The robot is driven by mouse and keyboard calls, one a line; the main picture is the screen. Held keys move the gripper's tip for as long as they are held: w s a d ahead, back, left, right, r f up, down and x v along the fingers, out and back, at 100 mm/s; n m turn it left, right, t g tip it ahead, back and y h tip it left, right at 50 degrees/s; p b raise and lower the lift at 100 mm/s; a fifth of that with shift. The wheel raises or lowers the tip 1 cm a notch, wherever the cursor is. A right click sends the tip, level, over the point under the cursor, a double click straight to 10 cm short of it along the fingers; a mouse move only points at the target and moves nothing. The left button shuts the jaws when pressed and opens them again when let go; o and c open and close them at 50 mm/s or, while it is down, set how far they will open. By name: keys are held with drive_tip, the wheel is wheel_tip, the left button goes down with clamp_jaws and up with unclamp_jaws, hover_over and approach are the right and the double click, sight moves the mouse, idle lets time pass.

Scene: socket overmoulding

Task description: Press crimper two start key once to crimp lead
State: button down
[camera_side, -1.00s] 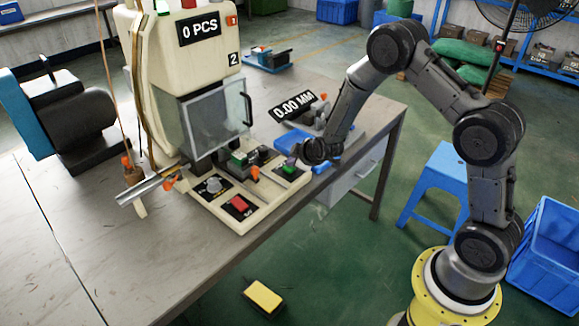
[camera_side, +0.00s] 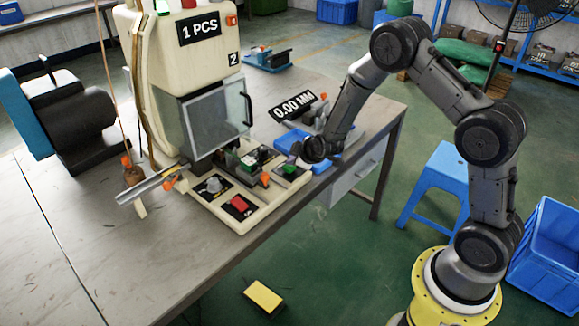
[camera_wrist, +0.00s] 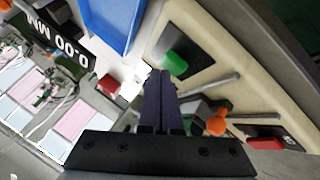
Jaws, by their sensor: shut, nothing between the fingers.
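Crimper two (camera_side: 196,60) is the cream machine marked 2 on the table, and its display (camera_side: 199,27) reads 1 PCS. Its green start key (camera_side: 289,168) sits on a black plate at the right end of the base. The key also shows in the wrist view (camera_wrist: 175,64). My gripper (camera_side: 295,152) is shut and empty, with its dark purple fingers just above the key in the side view. In the wrist view the fingertips (camera_wrist: 159,73) lie just left of the green key. Any contact cannot be told. The lead cannot be made out clearly.
A red key (camera_side: 238,203) and a grey knob (camera_side: 214,184) sit on the front of the base. A blue tray (camera_side: 290,140) and a gauge display (camera_side: 293,106) reading 0.00 MM stand behind my gripper. The table's front left is clear.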

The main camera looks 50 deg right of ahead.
sight(292, 168)
drive_tip(key=shift+r, duration=2.95)
wheel_tip(292, 168, up, 13)
drive_tip(key=a+t, duration=0.2)
drive_tip(key=t, duration=0.1)
drive_tip(key=s+a+r+y, duration=0.1)
drive_tip(key=s+a+r, duration=0.25)
drive_tip(key=r, duration=0.25)
drive_tip(key=s+a+r+y, duration=0.1)
drive_tip(key=s+a+r, duration=0.1)
drive_tip(key=s+r, duration=0.3)
drive_tip(key=s+a+r+y, duration=0.1)
drive_tip(key=s+a+r, duration=0.2)
drive_tip(key=s, duration=0.5)
drive_tip(key=s+f+m+g, duration=0.2)
drive_tip(key=s+f+g, duration=0.1)
drive_tip(key=s, duration=0.6)
drive_tip(key=s+f+m+g, duration=0.3)
drive_tip(key=s+f, duration=0.3)
drive_tip(key=s, duration=0.3)
drive_tip(key=shift+s+d, duration=0.3)
drive_tip(key=shift+s, duration=0.05)
